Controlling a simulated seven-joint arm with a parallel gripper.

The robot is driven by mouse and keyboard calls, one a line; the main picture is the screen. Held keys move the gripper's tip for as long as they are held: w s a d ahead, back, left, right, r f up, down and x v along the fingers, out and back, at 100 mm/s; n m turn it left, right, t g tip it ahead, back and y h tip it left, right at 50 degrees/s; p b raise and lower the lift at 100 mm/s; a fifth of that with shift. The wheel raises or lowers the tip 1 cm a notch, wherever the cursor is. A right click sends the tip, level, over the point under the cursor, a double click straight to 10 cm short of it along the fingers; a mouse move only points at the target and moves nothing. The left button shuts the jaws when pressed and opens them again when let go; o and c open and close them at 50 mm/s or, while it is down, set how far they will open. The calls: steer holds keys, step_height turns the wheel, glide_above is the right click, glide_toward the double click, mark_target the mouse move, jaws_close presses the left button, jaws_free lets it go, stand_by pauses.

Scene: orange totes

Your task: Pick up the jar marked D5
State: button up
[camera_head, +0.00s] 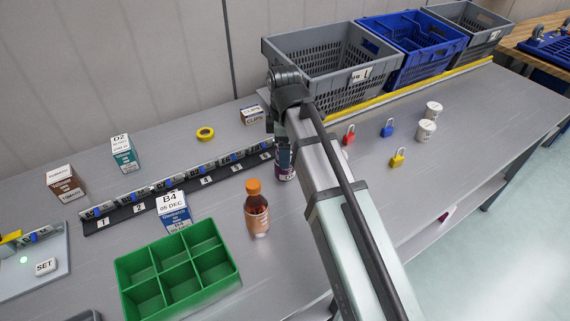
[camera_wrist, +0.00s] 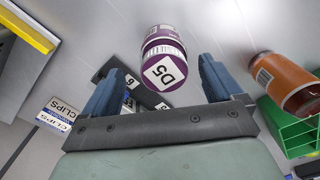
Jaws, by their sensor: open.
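The jar marked D5 (camera_wrist: 165,72) is purple with a white label and its lid mark faces the camera in the wrist view. It stands between and beyond the two blue fingers of my gripper (camera_wrist: 160,66), which are apart and hold nothing. In the head view the jar (camera_head: 286,173) shows only in part beside my arm, which covers the rest. It stands on the grey table near the right end of the numbered black rail.
An orange-capped bottle (camera_head: 257,210) stands close to the jar, with a green divided tray (camera_head: 178,268) at front left. A CLIPS box (camera_head: 252,115) and yellow tape (camera_head: 205,134) lie behind the rail (camera_head: 150,196). Padlocks and white jars (camera_head: 426,130) are right of my arm.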

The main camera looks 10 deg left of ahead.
steer(key=f, duration=0.4)
steer(key=shift+s+d, duration=0.2)
steer(key=c, duration=1.4)
steer(key=shift+r, duration=0.1)
